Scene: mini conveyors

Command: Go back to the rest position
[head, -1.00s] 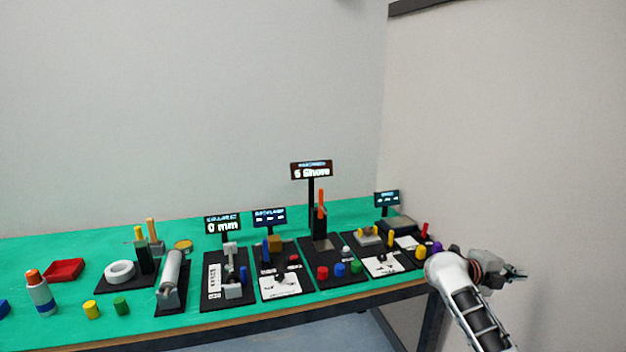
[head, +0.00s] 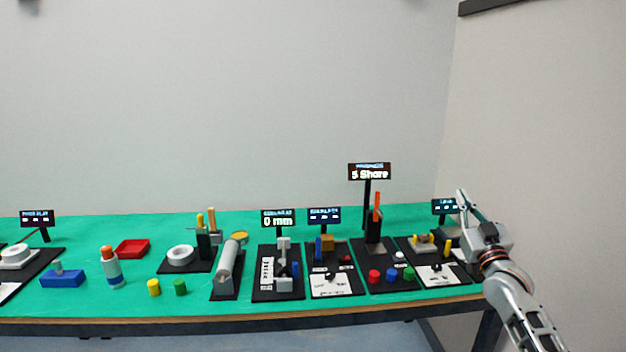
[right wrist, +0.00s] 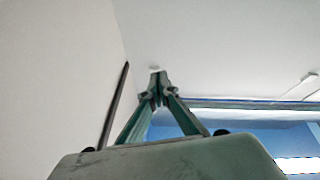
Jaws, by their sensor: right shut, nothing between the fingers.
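My right gripper (head: 466,208) shows at the right of the head view, raised over the right end of the table and pointing up. In the right wrist view its two fingers (right wrist: 158,82) meet at the tips with nothing between them. My right arm comes in from the lower right and hides part of the rightmost station. My left gripper is not in view.
A long table with a green top (head: 80,305) carries several black station boards, small displays, a red tray (head: 132,248), a bottle (head: 111,268) and coloured pegs. A tall sign (head: 369,172) stands left of my right gripper. Walls rise behind and at the right.

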